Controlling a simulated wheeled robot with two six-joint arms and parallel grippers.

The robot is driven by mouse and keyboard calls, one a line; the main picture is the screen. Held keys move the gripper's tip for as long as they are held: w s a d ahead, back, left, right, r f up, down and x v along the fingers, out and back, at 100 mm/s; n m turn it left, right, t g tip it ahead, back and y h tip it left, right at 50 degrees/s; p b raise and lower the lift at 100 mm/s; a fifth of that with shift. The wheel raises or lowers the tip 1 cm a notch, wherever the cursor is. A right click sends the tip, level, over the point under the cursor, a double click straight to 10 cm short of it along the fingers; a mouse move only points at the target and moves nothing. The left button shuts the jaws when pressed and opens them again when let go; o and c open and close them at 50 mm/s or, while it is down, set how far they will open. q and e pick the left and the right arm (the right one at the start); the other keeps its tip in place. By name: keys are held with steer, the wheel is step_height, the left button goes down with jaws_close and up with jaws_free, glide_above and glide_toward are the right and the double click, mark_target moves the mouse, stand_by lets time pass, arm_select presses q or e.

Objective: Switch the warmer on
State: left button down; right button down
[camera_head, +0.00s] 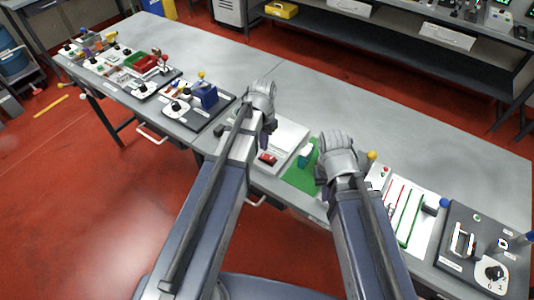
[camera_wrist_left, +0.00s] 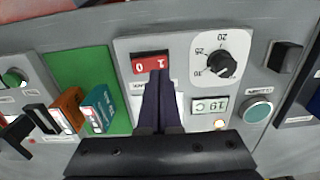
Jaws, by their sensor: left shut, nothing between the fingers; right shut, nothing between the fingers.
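The warmer panel (camera_wrist_left: 190,52) is a light grey plate in the left wrist view. It has a red rocker switch (camera_wrist_left: 151,64) marked 0 and 1, a black dial (camera_wrist_left: 221,65), a display (camera_wrist_left: 208,105) reading about 19 C and a small pale round lamp (camera_wrist_left: 220,124). In the head view the red switch (camera_head: 267,158) shows beside the left arm. My left gripper (camera_wrist_left: 157,87) is shut and empty, its dark fingertips just at the lower edge of the switch near the 1. I cannot tell whether they touch. My right gripper (camera_head: 322,178) is shut and empty over the bench to the right.
A green mat (camera_wrist_left: 75,65) with a teal block (camera_wrist_left: 100,108) and an orange block (camera_wrist_left: 70,109) lies beside the warmer. A blue box (camera_head: 205,95) stands on the left panel. A grey switch panel (camera_head: 482,245) is at the right. The bench behind is clear.

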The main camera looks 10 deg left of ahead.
mark_target(264, 155)
arm_select(q)
step_height(264, 155, up, 4)
steer(key=p, duration=0.3)
steer(key=shift+f, duration=0.1)
steer(key=s+d+f+y+b, duration=0.1)
steer(key=s+d+f+b, duration=0.1)
steer(key=s+d, duration=0.8)
steer(key=s, duration=0.4)
steer(key=shift+s+d, duration=0.2)
steer(key=shift+d, duration=0.05)
